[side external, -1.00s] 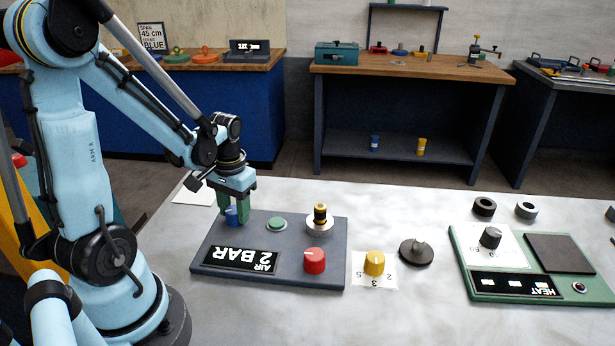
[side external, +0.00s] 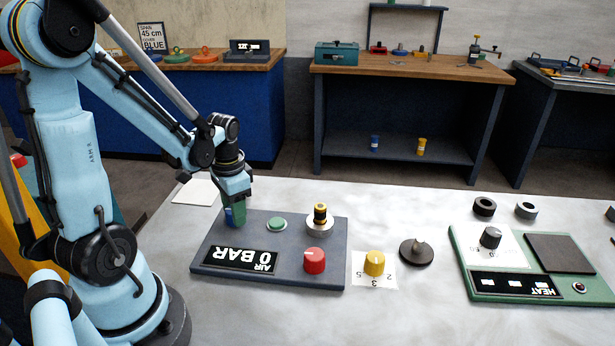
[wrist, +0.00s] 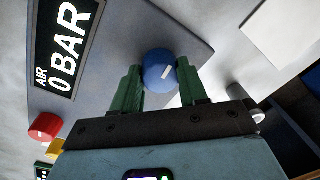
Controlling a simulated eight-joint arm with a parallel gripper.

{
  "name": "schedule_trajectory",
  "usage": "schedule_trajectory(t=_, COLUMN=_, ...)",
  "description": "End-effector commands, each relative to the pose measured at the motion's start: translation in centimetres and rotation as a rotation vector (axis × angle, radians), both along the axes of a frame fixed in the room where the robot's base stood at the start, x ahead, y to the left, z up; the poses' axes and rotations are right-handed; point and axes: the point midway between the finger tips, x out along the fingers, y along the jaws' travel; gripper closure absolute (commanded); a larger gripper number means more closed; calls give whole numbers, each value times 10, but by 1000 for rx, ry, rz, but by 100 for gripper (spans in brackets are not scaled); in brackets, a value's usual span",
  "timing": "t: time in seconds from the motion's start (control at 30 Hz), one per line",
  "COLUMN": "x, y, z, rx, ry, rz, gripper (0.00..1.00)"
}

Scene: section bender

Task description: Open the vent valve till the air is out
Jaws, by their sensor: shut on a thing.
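A blue knob (wrist: 160,70) with a white mark sits at a corner of the grey air panel (side external: 315,276). In the side view the knob (side external: 229,217) is partly hidden by my gripper (side external: 235,215). My gripper's green fingers also show in the wrist view (wrist: 158,88), one on each side of the knob, shut on it. The panel's display (side external: 240,260) reads "AIR 0 BAR", and the same display shows in the wrist view (wrist: 68,45).
The panel also carries a green button (side external: 277,224), a black and yellow fitting (side external: 320,215) and a red knob (side external: 314,260). A yellow knob (side external: 374,263) and a dark round piece (side external: 416,251) stand to the right. A green heat panel (side external: 470,290) lies farther right.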

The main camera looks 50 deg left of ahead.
Motion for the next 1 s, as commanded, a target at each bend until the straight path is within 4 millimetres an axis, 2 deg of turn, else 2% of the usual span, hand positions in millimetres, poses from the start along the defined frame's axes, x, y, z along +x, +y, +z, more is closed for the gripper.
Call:
schedule_trajectory(t=0.27, x=1, y=1, z=0, rx=2, ry=-3, rz=1, gripper=88)
schedule_trajectory(t=0.3, x=1, y=1, z=0, rx=3, ry=-4, rz=1, gripper=51)
schedule_trajectory(t=0.43, x=1, y=0, z=0, rx=2, ry=-3, rz=1, gripper=32)
schedule_trajectory(t=0.77, x=0, y=0, z=1, rx=1, ry=-1, rz=1, gripper=32)
schedule_trajectory(t=1.0, x=0, y=-1, z=19, rx=0, ry=-1, rz=1, gripper=32)
